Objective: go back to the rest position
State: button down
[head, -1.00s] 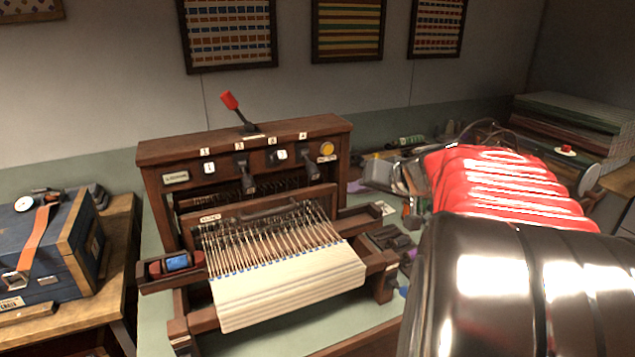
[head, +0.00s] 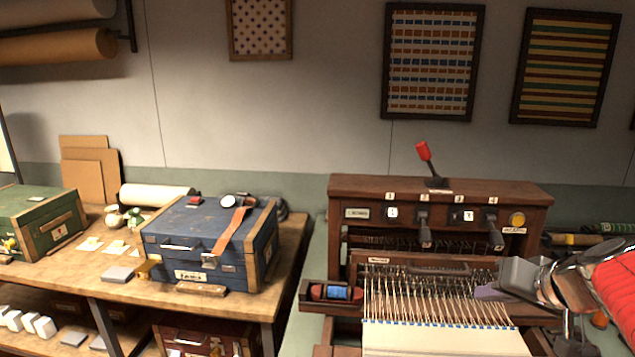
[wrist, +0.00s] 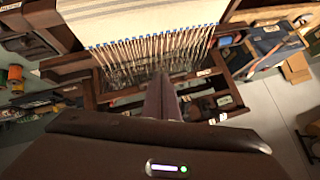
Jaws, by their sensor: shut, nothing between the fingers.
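My gripper shows at the right of the head view (head: 488,292), in front of the right part of a wooden table loom (head: 440,186). In the wrist view its two fingers (wrist: 162,97) point toward the loom and lie together, with nothing between them. The loom's row of threads (wrist: 150,50) and cream cloth (wrist: 110,15) are beyond them. I cannot tell how far the fingertips are from the loom. The red sleeve of my arm runs off the right edge of the head view.
A blue case (head: 195,245) with an orange strap stands on a wooden bench left of the loom. A green case (head: 40,222) is further left. A red-tipped lever (head: 424,152) sticks up from the loom's top. Framed textiles (head: 432,60) hang on the wall.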

jog(key=s+a+f+n+g, duration=0.2)
jog(key=s+a+f, duration=0.1)
jog(key=s+a, duration=0.5)
jog(key=s+a+f+n+g+h, duration=0.1)
jog(key=s+a+f, duration=0.3)
jog(key=s+a, duration=0.4)
jog(key=shift+a+f+n+g, duration=0.35)
jog(key=shift+a+n, duration=0.35)
jog(key=shift+a, duration=0.4)
